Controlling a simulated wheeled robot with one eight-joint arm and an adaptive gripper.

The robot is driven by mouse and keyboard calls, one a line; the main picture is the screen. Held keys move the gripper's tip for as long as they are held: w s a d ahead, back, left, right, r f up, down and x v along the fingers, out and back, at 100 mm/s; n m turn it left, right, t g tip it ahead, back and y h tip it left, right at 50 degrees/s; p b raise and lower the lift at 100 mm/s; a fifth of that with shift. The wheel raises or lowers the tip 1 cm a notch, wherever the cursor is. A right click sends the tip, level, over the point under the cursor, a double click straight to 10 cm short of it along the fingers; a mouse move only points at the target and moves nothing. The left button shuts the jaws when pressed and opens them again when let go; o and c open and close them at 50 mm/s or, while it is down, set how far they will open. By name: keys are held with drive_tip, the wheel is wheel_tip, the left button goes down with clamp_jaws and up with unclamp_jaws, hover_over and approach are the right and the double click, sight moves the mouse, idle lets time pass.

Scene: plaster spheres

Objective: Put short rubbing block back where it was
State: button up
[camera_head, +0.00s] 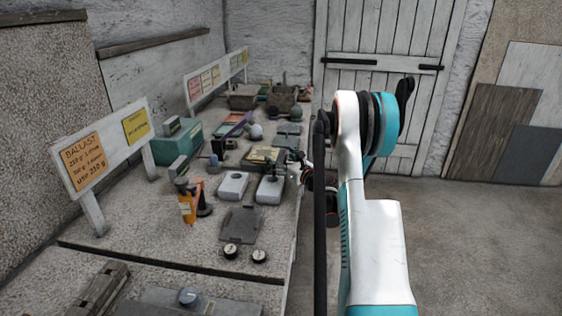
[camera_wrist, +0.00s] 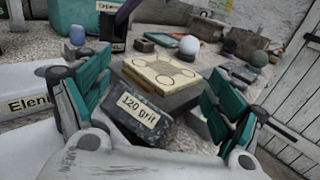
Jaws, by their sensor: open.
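A dark speckled block (camera_wrist: 150,132) with a "120 grit" label lies between my gripper's fingers in the wrist view, nearer the left one. It may be the short rubbing block; its length is hard to judge. My gripper (camera_wrist: 160,103) is open, with teal pads on either side of the block. I cannot tell whether a pad touches it. What lies under the block is hidden by my gripper. In the head view my gripper (camera_head: 298,166) is small and partly hidden by my arm, low over the bench's right edge.
Two white boxes (camera_head: 233,186) (camera_head: 270,188) stand on the crowded bench. A pale sphere (camera_wrist: 189,45) stands behind. Floor right is clear.

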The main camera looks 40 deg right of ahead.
drive_tip(key=s+a+p, duration=0.1)
drive_tip(key=s+p, duration=0.1)
drive_tip(key=s, duration=1)
drive_tip(key=shift+p, duration=0.3)
